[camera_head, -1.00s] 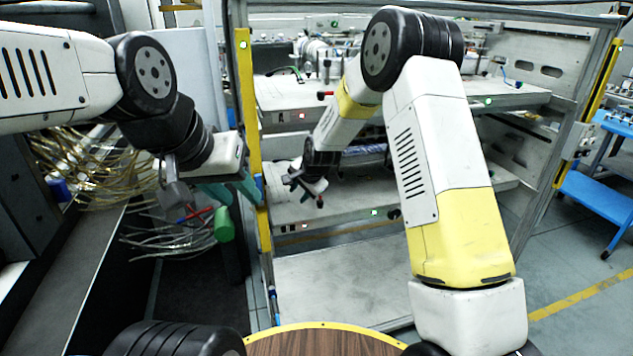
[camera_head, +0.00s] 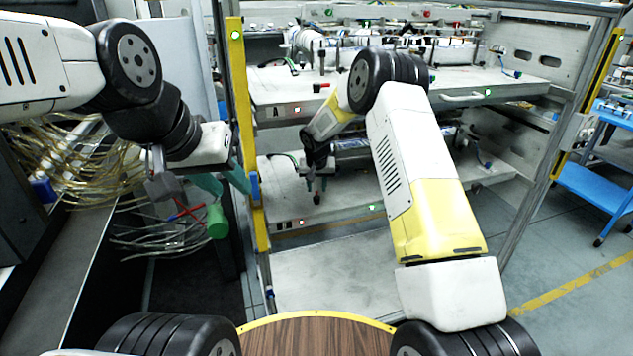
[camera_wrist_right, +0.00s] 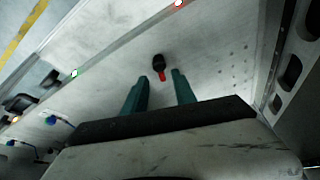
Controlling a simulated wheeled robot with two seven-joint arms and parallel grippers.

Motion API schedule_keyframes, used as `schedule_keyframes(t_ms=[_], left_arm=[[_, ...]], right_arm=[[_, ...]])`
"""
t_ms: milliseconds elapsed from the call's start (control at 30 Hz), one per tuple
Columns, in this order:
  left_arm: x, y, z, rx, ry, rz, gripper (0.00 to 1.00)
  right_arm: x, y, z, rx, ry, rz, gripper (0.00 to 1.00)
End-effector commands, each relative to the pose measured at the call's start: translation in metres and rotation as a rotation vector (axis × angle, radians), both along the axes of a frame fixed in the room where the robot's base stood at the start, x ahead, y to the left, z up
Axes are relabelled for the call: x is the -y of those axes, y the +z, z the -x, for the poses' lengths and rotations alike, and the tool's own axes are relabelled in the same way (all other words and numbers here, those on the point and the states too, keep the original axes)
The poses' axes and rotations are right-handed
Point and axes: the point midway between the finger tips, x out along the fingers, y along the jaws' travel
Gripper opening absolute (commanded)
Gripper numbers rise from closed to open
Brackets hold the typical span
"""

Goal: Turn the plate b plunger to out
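The lower shelf plate (camera_head: 345,204), which I take to be plate b, carries a small black plunger with a red tip (camera_head: 317,198) near its front left. In the right wrist view the plunger (camera_wrist_right: 158,62) shows a black knob and a red end pointing toward me. My right gripper (camera_head: 316,178) is just above it, pointing down. In the right wrist view its teal fingers (camera_wrist_right: 160,74) are apart, with the red end between their tips and nothing gripped. My left gripper (camera_head: 233,187) has its teal fingers apart, beside the yellow post, far from the plunger.
An upper plate (camera_head: 400,95) marked A carries a similar red-tipped plunger (camera_head: 322,86). A yellow post (camera_head: 237,120) stands left of the shelves. Hanging wires and a green cylinder (camera_head: 217,222) are near my left gripper. Small lights sit on the plate's front edge, one green (camera_head: 372,207).

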Motion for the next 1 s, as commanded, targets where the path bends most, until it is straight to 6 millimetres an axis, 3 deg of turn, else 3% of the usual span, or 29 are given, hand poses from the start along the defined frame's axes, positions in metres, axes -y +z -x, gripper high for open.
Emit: schedule_keyframes(t_ms=[133, 200, 400, 800, 1000], left_arm=[[0.000, 0.000, 0.000, 0.000, 0.000, 0.000, 0.36], [0.000, 0.000, 0.000, 0.000, 0.000, 0.000, 0.36], [0.000, 0.000, 0.000, 0.000, 0.000, 0.000, 0.36], [0.000, 0.000, 0.000, 0.000, 0.000, 0.000, 0.36], [0.000, 0.000, 0.000, 0.000, 0.000, 0.000, 0.36]], right_arm=[[0.001, -0.001, -0.026, 0.001, -0.003, -0.002, 0.33], [0.000, -0.017, -0.028, -0.003, 0.000, 0.001, 0.33], [0.000, -0.039, -0.039, 0.000, -0.001, 0.000, 0.33], [0.000, -0.046, -0.041, 0.000, -0.001, 0.000, 0.33], [0.000, -0.046, -0.041, 0.000, -0.001, 0.000, 0.00]])
